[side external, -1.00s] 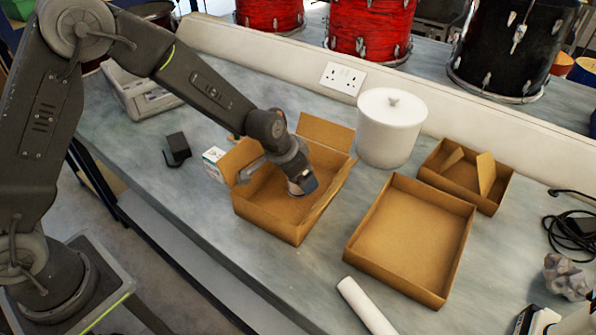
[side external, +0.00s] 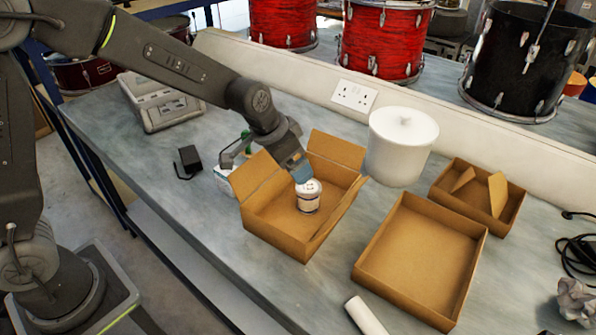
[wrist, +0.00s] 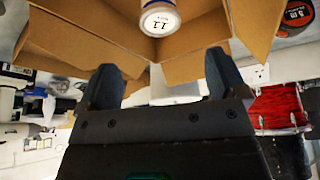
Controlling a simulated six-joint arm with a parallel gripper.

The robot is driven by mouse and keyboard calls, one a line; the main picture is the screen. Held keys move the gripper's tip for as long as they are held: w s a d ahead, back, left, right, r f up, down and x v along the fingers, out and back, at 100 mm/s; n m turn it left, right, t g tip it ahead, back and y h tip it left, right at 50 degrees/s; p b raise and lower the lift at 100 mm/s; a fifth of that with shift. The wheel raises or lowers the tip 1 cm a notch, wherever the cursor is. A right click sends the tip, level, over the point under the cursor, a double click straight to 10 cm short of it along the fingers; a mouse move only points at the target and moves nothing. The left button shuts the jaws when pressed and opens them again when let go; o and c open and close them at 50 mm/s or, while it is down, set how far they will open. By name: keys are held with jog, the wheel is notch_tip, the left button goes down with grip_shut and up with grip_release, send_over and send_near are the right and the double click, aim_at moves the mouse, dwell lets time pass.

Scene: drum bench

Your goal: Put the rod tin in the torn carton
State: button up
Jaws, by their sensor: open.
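A small white tin (side external: 308,197) with a dark-edged label stands upright on the floor of an open brown carton (side external: 277,239) with raised flaps. In the wrist view the tin (wrist: 158,19) shows the mark "11" on its end, beyond my fingertips. My gripper (side external: 301,172) is above the tin, tilted down at the carton. The wrist view shows my gripper (wrist: 163,80) with its two fingers wide apart and nothing between them. I cannot tell whether this flapped carton is the torn one.
A shallow open box (side external: 402,303) and a smaller box with upright pieces (side external: 446,204) stand to the right, both without a tin. A white lidded canister (side external: 399,150) stands behind. A white roll (side external: 363,316) lies in front. A small black block (side external: 189,158) lies left.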

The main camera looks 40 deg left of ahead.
jog(key=s+a+r+n, duration=0.2)
jog(key=s+a+r, duration=0.3)
jog(key=s+r, duration=0.45)
jog(key=s+a+r+n, duration=0.1)
jog(key=s+a, duration=0.1)
jog(key=s, duration=0.5)
jog(key=s+a+n+t+y, duration=0.1)
jog(key=s, duration=0.6)
jog(key=shift+a+r+y, duration=0.3)
jog(key=shift+a+r, duration=0.05)
jog(key=shift+r, duration=0.05)
